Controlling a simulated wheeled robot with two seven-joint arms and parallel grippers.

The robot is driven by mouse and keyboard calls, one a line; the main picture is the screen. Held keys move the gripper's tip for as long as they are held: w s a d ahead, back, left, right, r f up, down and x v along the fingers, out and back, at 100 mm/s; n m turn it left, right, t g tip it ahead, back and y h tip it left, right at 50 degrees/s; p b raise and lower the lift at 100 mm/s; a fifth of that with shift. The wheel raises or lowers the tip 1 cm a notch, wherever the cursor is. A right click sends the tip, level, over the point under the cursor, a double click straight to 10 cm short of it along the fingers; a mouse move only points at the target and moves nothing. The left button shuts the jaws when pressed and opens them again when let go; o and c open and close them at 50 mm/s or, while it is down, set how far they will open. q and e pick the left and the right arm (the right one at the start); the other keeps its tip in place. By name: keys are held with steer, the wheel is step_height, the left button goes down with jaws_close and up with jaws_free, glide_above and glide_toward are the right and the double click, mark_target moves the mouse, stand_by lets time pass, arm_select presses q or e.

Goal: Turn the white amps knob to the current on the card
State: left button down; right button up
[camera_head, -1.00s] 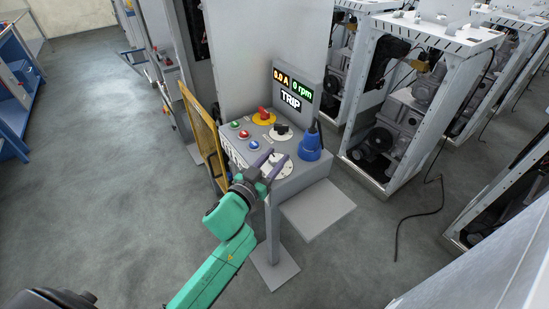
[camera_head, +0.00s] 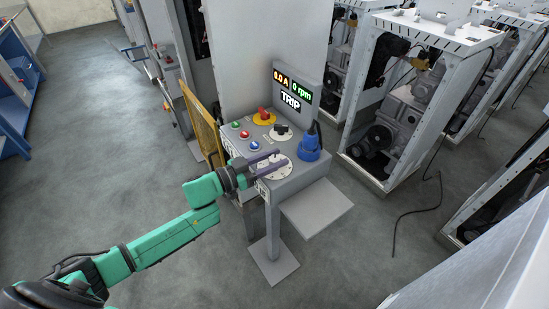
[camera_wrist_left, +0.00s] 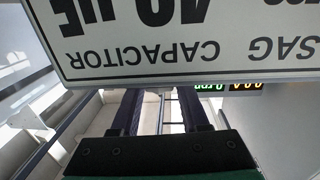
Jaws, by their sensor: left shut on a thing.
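The console (camera_head: 310,183) carries a round white dial (camera_head: 271,175) at its near corner. My left gripper (camera_head: 281,156) reaches over this dial from the left, its two dark fingers either side of the dial's middle. It is shut on the white amps knob, which the fingers mostly hide; its pointer setting cannot be read. The display (camera_head: 293,91) reads 0.0 A, 0 rpm and TRIP. In the left wrist view a white card (camera_wrist_left: 180,60) appears upside down and cut off, with CAPACITOR, SAG and a µF value; no current is legible. My right gripper is out of view.
A black knob (camera_head: 281,131), a red knob on a yellow plate (camera_head: 264,118), several push buttons (camera_head: 245,134) and a blue plug (camera_head: 309,146) crowd the console top. A yellow mesh guard (camera_head: 206,130) stands at its left. Open grey floor lies at left.

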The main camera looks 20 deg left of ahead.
arm_select(q)
steer(key=m+g+h+b, duration=0.1)
steer(key=m+g+b, duration=0.1)
steer(key=g+b, duration=0.1)
steer(key=m+g+h+b, duration=0.2)
steer(key=g+b, duration=0.1)
steer(key=b, duration=0.1)
steer(key=m+g+h+b, duration=0.2)
steer(key=m+g+b, duration=0.1)
steer(key=shift+w+f+g, duration=0.1)
steer(key=shift+f+g, duration=0.2)
steer(key=shift+g, duration=0.1)
steer(key=shift+r+m+g+b, duration=0.25)
steer(key=shift+m+g+b, duration=0.45)
steer(key=shift+g+b, duration=0.3)
steer(key=shift+c, duration=2.1)
jaws_free()
steer(key=s+a+b, duration=0.1)
steer(key=a+b, duration=0.4)
steer(key=a, duration=0.9)
steer(key=shift+a, duration=0.25)
